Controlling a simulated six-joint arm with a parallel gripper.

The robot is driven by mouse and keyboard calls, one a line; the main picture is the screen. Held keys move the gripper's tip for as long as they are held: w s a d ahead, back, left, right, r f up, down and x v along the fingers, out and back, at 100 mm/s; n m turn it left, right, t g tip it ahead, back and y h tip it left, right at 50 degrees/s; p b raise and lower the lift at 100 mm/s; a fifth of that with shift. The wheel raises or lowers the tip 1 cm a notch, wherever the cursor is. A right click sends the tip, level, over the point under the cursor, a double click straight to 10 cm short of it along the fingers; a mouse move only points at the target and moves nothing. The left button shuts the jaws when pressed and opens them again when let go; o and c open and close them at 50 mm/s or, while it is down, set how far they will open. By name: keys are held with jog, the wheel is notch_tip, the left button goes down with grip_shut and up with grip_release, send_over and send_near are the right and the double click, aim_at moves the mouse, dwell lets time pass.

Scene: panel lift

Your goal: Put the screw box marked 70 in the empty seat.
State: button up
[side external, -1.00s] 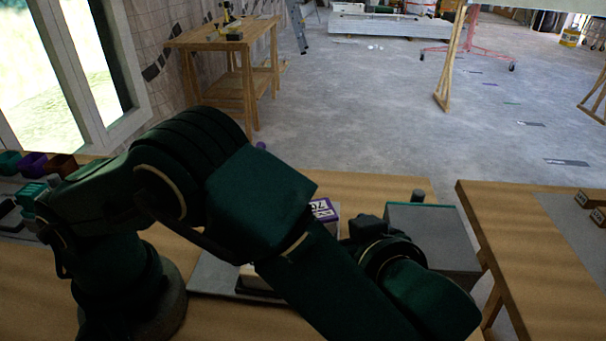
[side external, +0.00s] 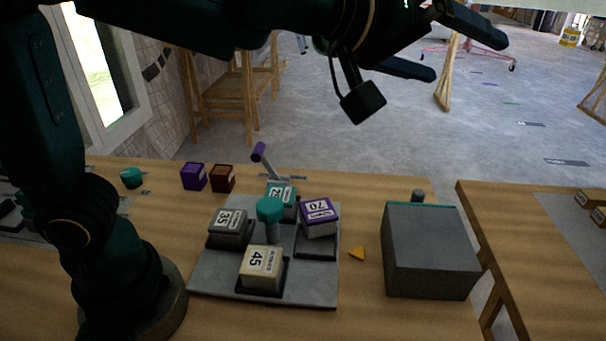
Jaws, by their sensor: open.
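The screw box marked 70 (side external: 320,220), purple with a white label, is at the right seat (side external: 316,252) of the grey panel (side external: 225,282). It looks tilted, its near side above the seat's dark floor, which shows bare in front of it. I cannot tell exactly what it rests on. Boxes marked 35 (side external: 229,224) and 45 (side external: 261,264) and a teal-sided box (side external: 284,197) stand in the other seats around a teal-knobbed post (side external: 270,212). My gripper (side external: 468,60) is open and empty, high above and to the right of the panel.
A lever with a purple end (side external: 259,152) rises behind the panel. Purple (side external: 194,177) and brown (side external: 222,178) blocks stand at the back left. A large grey block (side external: 432,255) stands right, with a small orange wedge (side external: 357,254) beside it. Table is clear between wedge and front edge.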

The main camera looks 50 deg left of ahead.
jog(key=s+a+f+m+g+y, duration=0.1)
jog(key=s+a+f+g, duration=0.1)
jog(key=s+a+f, duration=0.2)
jog(key=s+a+f+m+g+y, duration=0.1)
jog(key=s+a+f, duration=0.4)
jog(key=s, duration=0.6)
jog(key=s+a+f+m+g+y, duration=0.2)
jog(key=s+a+f+g, duration=0.2)
jog(key=s+f+g, duration=0.1)
jog(key=shift+s+a+f+m, duration=0.35)
jog(key=shift+s+f, duration=0.55)
jog(key=shift+s, duration=0.3)
